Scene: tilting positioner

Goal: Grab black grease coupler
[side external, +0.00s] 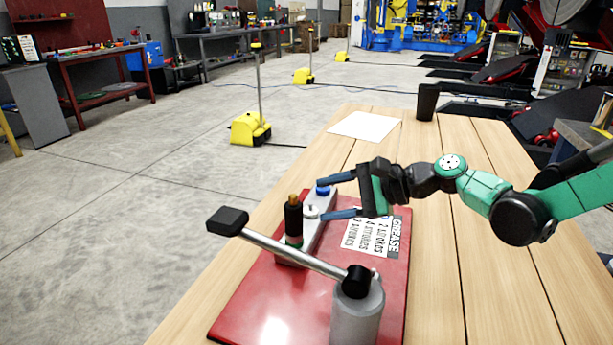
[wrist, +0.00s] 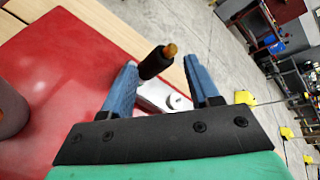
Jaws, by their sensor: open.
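In the wrist view the coupler (wrist: 152,64) shows between the fingertips (wrist: 162,66), nearer the left finger. It appears to be just beyond the tips; I cannot tell whether it touches the left one.
A grey cylinder (side external: 357,312) with a long black-handled lever (side external: 290,248) stands in front. A printed label (side external: 375,235) lies on the plate. A black cup (side external: 427,102) and white sheet (side external: 365,126) are farther back.

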